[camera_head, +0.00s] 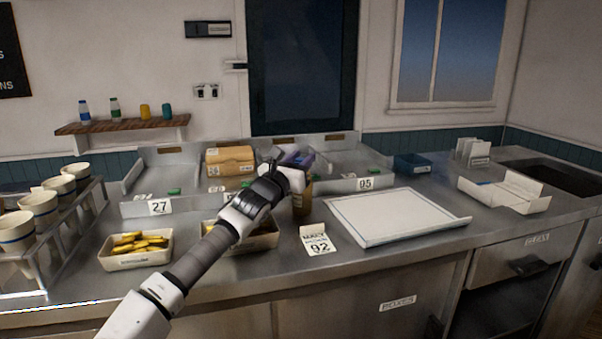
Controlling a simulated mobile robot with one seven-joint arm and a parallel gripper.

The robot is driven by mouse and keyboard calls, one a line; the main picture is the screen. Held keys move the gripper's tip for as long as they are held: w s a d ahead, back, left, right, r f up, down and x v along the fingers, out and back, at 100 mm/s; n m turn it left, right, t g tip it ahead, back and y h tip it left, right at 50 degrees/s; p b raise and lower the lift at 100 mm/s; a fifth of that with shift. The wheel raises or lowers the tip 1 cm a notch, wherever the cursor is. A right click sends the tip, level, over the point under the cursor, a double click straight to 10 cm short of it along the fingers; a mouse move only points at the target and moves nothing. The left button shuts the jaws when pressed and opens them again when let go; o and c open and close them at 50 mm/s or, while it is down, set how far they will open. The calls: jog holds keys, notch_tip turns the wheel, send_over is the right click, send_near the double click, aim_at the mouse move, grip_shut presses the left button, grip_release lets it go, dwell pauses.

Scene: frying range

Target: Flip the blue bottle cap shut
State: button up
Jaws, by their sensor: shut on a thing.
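A brown bottle (302,201) stands upright on the steel counter, left of the white tray. My gripper (288,172) is at the bottle's top and is shut on it. The gripper and wrist cover the top of the bottle, so no blue cap can be made out there. Whether the cap is open or shut cannot be told. A small bottle with a blue cap (84,110) stands far off on the wall shelf at the left, apart from my gripper.
A white tray (395,218) is to the right, a card marked 92 (317,240) in front. A tub of yellow pieces (136,250) and cups (39,206) are left.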

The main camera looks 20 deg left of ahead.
jog(key=shift+a+f, duration=0.1)
dwell(0.3)
jog(key=o, duration=1)
jog(key=shift+s, duration=0.1)
jog(key=b+v, duration=0.3)
jog(key=v, duration=1)
jog(key=shift+s+f+b, duration=0.2)
jog(key=shift+s+b, duration=0.1)
jog(key=shift+b, duration=0.05)
